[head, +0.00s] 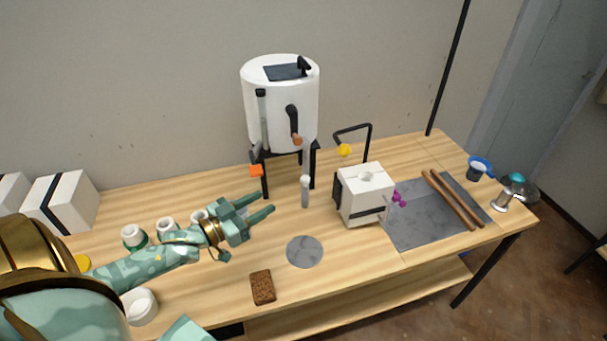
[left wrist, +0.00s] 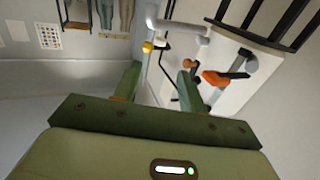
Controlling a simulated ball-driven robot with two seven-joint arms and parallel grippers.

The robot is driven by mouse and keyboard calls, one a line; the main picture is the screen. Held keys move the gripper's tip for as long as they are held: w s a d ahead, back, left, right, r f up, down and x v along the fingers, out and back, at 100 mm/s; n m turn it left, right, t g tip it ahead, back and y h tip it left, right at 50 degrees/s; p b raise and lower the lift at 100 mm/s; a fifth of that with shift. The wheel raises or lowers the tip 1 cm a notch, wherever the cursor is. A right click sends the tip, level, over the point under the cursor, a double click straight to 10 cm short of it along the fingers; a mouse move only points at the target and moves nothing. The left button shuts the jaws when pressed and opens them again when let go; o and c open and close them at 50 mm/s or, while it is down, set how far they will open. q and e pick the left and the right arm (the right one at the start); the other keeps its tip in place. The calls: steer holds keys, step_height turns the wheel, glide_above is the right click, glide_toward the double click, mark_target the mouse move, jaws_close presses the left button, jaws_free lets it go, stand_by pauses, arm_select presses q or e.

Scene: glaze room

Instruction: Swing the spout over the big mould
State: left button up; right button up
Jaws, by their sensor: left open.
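A white tank (head: 280,105) stands on black legs at the back of the bench. A pale grey tube with a white end, which looks like the spout (head: 305,192), is low in front of it. In the left wrist view a grey pipe with a white elbow (left wrist: 178,28) shows ahead. A white block with a top hole and dark strap, seemingly the big mould (head: 366,188), sits right of the spout, apart from it. My left gripper (head: 266,202) is open and empty, left of the spout, fingers pointing toward it. Its fingers (left wrist: 160,70) show apart in the wrist view.
Small white moulds (head: 133,236) stand near my left arm. A grey disc (head: 304,252) and a brown block (head: 262,287) lie in front. A black bent rod with a yellow tip (head: 344,150) stands behind the mould. Two wooden rods (head: 452,200) lie on a grey slab (head: 415,225) at right.

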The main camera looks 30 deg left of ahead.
mark_target(305, 178)
arm_select(q)
steer(key=b+x, duration=0.1)
steer(key=x, duration=1.3)
steer(key=shift+w+d+f, duration=0.1)
steer(key=shift+w, duration=0.2)
jaws_close()
